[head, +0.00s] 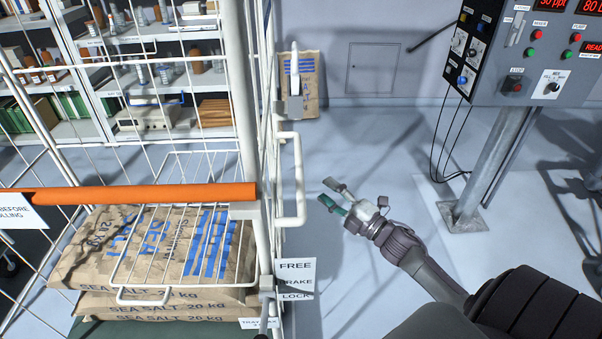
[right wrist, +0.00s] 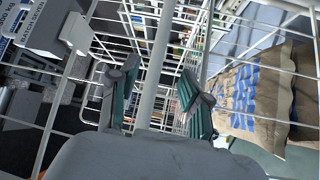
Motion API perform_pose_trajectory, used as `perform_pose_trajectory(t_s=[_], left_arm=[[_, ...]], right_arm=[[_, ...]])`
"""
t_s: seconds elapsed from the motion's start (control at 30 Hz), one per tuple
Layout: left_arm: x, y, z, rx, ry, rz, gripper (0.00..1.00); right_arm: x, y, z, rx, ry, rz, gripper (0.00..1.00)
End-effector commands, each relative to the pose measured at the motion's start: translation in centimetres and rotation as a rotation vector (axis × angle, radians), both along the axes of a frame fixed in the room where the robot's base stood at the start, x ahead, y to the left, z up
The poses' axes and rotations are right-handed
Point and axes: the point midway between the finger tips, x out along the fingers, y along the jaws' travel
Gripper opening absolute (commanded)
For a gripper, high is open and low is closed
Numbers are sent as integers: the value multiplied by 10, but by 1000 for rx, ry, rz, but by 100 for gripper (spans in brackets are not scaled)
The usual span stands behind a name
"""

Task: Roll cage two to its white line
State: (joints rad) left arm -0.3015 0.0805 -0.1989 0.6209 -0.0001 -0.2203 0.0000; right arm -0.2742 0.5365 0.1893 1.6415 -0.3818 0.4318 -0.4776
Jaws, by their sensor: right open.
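A white wire roll cage (head: 245,110) stands at the left and holds stacked sea salt sacks (head: 180,245). An orange bar (head: 150,196) crosses its front. A white loop handle (head: 299,180) sticks out from its right side. A brake plate (head: 296,281) reading FREE, BRAKE, LOCK is low on the near post, with a lever partly in view beside it. My right gripper (head: 329,192) is open and empty, just right of the handle and pointing at it. In the right wrist view a white upright tube (right wrist: 155,70) shows between the open fingers, apart from both. No white floor line is visible.
A grey control panel (head: 545,50) on a post (head: 487,165) stands at the right, with cables hanging down. Shelves (head: 130,75) line the back left. A paper sack (head: 311,85) stands by the back wall. Floor between cage and post is clear.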

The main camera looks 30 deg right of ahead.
Motion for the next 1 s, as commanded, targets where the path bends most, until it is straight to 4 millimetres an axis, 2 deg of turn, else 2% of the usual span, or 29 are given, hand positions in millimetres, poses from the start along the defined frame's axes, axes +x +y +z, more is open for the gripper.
perform_pose_trajectory(t_s=[0.07,0.17,0.3,0.43,0.63,0.9,0.93,1.0], left_arm=[[15,-10,6,-12,-23,2,40],[19,-12,9,-16,-29,2,40],[12,-7,11,-9,-17,0,40],[-1,-1,12,-2,1,-1,40],[-7,1,13,2,12,-2,40],[-2,1,13,1,4,-2,40],[-1,1,13,1,3,-2,40],[1,0,13,1,-1,-1,40]], right_arm=[[19,4,6,1,-4,1,48],[40,9,9,2,-4,0,48],[67,15,12,1,-3,2,48],[85,19,13,2,-1,0,48],[98,23,14,1,0,1,48],[99,23,14,1,0,1,48],[99,23,14,1,0,1,46],[99,23,14,1,0,1,34]])
